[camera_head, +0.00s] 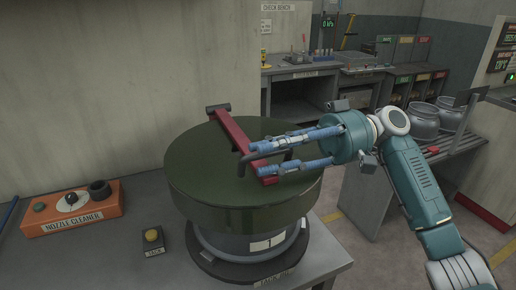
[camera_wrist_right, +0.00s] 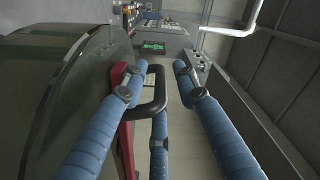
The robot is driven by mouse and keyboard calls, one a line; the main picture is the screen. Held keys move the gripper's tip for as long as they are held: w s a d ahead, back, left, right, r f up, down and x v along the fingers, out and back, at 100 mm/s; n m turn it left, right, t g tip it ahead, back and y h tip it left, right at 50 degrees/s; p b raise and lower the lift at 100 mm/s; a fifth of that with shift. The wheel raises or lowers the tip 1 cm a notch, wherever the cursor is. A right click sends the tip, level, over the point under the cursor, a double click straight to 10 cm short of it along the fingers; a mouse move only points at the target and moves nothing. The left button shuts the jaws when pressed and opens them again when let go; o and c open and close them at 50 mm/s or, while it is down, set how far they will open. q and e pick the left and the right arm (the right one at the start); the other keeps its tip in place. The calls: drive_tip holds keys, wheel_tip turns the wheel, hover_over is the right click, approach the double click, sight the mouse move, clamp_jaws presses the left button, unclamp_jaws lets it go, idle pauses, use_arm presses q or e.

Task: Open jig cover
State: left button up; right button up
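The jig cover (camera_head: 205,170) is a wide dark green drum lid sitting level on the round jig (camera_head: 250,243) on the bench. A red bar (camera_head: 223,122) lies across its top, with a dark handle (camera_wrist_right: 161,92) on it. The cover also fills the left of the right wrist view (camera_wrist_right: 50,95). My right gripper (camera_head: 266,158) reaches in from the right, with its blue fingers at the handle. In the wrist view the fingers are spread, with the handle between them and a gap to the right finger. My left gripper is not in view.
An orange nozzle cleaner box (camera_head: 75,210) and a yellow-topped jack button (camera_head: 152,237) stand left on the grey bench (camera_head: 110,262). A wall rises behind the drum. Metal pots (camera_head: 423,120) stand on a rack at right. The check bench (camera_head: 300,85) is at the back.

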drive_tip(key=shift+x, duration=1.1)
clamp_jaws()
unclamp_jaws()
drive_tip(key=shift+w, duration=0.1)
drive_tip(key=v, duration=1.2)
drive_tip(key=shift+d, duration=0.1)
